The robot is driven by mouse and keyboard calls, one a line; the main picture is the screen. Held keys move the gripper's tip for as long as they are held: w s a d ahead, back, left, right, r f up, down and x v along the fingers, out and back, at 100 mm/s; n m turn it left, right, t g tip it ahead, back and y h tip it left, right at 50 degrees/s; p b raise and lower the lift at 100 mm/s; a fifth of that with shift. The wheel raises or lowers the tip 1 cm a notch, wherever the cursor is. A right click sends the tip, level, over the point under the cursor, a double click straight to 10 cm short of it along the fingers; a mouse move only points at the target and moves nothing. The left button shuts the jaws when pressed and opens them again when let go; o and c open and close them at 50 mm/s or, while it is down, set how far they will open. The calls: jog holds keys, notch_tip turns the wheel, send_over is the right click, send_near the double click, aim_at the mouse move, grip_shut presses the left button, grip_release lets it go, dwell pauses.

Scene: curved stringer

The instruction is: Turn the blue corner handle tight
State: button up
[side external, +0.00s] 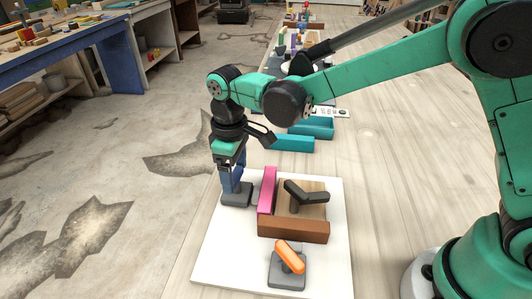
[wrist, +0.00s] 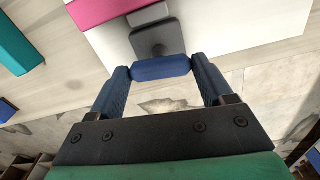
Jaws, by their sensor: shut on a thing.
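The blue handle (wrist: 162,70) lies crosswise between the two fingers of my gripper (wrist: 162,78) in the wrist view, with a finger against each end. My gripper is shut on it. The handle sits over a dark grey base (wrist: 155,38). In the side view my gripper (side external: 232,184) points down at this grey base (side external: 238,197), at the far left corner of the white board (side external: 228,250). There the blue fingers and the handle are hard to tell apart. The handle's exact turn angle cannot be told.
A pink bar (side external: 267,189) stands just right of my gripper. A brown bar (side external: 293,229), a dark handle (side external: 308,196) on wood and an orange handle (side external: 290,257) on a grey base share the board. Teal pieces (side external: 290,143) lie behind. The board's near left is clear.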

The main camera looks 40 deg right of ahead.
aim_at(235, 174)
jog(key=m, duration=0.5)
jog(key=shift+m, duration=0.3)
jog(key=m, duration=0.4)
jog(key=shift+m, duration=0.3)
jog(key=m, duration=0.9)
jog(key=shift+m, duration=0.3)
jog(key=o, duration=1.2)
jog(key=shift+r, duration=2.8)
